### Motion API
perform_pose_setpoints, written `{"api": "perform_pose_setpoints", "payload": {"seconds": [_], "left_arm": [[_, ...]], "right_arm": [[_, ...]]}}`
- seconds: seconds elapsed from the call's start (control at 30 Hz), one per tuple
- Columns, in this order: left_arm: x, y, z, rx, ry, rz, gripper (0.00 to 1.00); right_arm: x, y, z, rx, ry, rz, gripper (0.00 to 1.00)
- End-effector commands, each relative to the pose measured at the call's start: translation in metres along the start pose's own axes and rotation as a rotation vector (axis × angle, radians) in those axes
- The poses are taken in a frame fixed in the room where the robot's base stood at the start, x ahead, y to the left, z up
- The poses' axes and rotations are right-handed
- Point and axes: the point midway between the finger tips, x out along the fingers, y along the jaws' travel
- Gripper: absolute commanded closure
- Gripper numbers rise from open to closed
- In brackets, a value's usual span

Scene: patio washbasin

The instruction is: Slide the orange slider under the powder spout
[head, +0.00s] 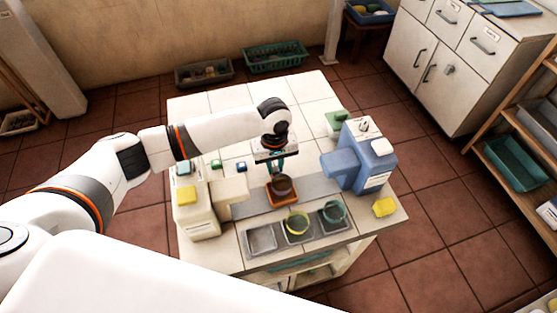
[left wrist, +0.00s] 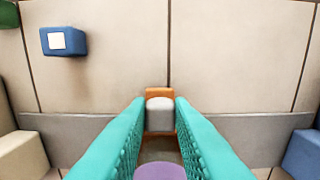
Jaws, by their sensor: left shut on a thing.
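The orange slider (head: 286,203) sits on a grey rail (head: 316,185) between a cream dispenser (head: 197,206) and a blue dispenser (head: 362,160), apart from both. A brown cup (head: 281,186) stands on it. My left gripper (head: 276,168) reaches down at the slider's back edge, behind the cup. In the left wrist view, its teal fingers (left wrist: 160,125) are shut on the slider's pale grey knob (left wrist: 160,116), with some orange (left wrist: 157,92) showing behind. Both dispensers have a spout over the rail; I cannot tell which is for powder. My right gripper is out of view.
A yellow block (head: 385,207) is at the right. A blue block (left wrist: 63,41) lies behind the rail.

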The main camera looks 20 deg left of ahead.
Motion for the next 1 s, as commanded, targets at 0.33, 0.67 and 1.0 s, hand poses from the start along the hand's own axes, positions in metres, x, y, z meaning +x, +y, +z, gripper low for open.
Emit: {"api": "perform_pose_setpoints", "payload": {"seconds": [0.33, 0.67, 1.0], "left_arm": [[-0.008, 0.058, -0.001, -0.006, 0.006, 0.009, 1.00], [-0.003, 0.103, -0.001, -0.003, 0.002, 0.006, 1.00], [0.000, 0.106, 0.000, -0.002, -0.001, 0.010, 1.00]], "right_arm": [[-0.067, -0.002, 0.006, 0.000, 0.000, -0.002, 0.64], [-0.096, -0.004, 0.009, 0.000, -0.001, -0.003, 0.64], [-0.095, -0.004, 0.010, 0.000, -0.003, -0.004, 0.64]]}}
